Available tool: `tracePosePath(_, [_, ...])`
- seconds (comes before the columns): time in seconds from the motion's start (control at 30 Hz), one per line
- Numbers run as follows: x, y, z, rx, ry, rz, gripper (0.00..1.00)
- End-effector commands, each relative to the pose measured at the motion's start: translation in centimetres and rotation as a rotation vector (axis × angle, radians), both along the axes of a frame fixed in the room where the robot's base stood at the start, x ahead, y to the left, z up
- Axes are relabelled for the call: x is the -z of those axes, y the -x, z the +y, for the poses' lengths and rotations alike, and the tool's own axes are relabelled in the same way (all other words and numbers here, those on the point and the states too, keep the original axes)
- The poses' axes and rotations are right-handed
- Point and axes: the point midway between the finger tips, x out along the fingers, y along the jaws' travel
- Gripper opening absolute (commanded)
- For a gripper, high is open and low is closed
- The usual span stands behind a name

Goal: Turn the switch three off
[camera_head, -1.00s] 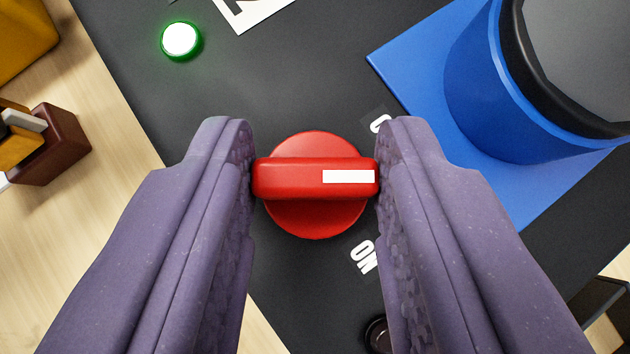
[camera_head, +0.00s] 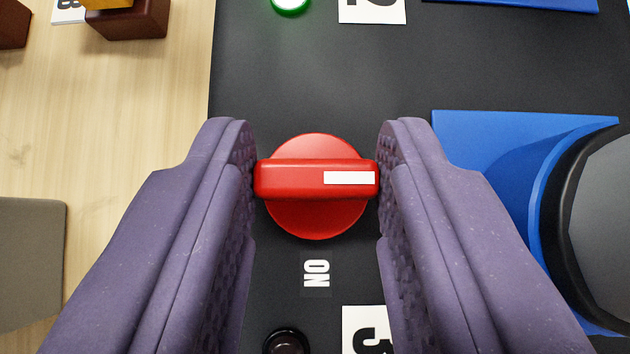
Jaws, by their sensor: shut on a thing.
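A red rotary switch (camera_head: 316,222) with a raised bar handle is mounted on the black panel (camera_head: 315,75). My gripper (camera_head: 316,179) is shut on the two ends of the bar, one purple finger on each side. The bar's white mark (camera_head: 349,178) points right, toward the right finger. An ON label (camera_head: 315,273) lies directly below the switch, a quarter turn from the mark. No OFF label shows; my right finger covers the panel there. A label with a 3 (camera_head: 367,329) and a dark lamp (camera_head: 285,341) are at the bottom edge.
A lit green lamp (camera_head: 290,4) and a label with a 2 (camera_head: 372,10) are at the top. A blue base (camera_head: 480,135) with a blue and black cylinder (camera_head: 600,225) stands close on the right. Wooden table (camera_head: 130,130) lies left of the panel.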

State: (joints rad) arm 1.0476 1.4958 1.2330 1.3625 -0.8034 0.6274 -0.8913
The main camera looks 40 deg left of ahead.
Motion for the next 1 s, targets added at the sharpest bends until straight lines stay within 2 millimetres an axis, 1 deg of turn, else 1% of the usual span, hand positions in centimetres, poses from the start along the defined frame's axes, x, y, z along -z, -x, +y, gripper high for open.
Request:
tracePosePath(0.03, [0.6,0.2,-0.2,-0.006,0.005,0.007,0.06])
tracePosePath(0.47, [0.5,0.2,-0.2,-0.018,0.005,0.010,0.06])
tracePosePath(0.5, [0.5,0.3,-0.2,-0.018,0.005,0.010,0.41])
tracePosePath(0.6, [0.4,0.2,-0.1,-0.017,0.004,0.008,0.62])
tracePosePath(0.87, [0.2,0.1,-0.1,-0.017,0.003,0.005,0.62])
tracePosePath(1.0, [-0.7,0.7,-0.7,-0.016,0.003,0.005,0.62])
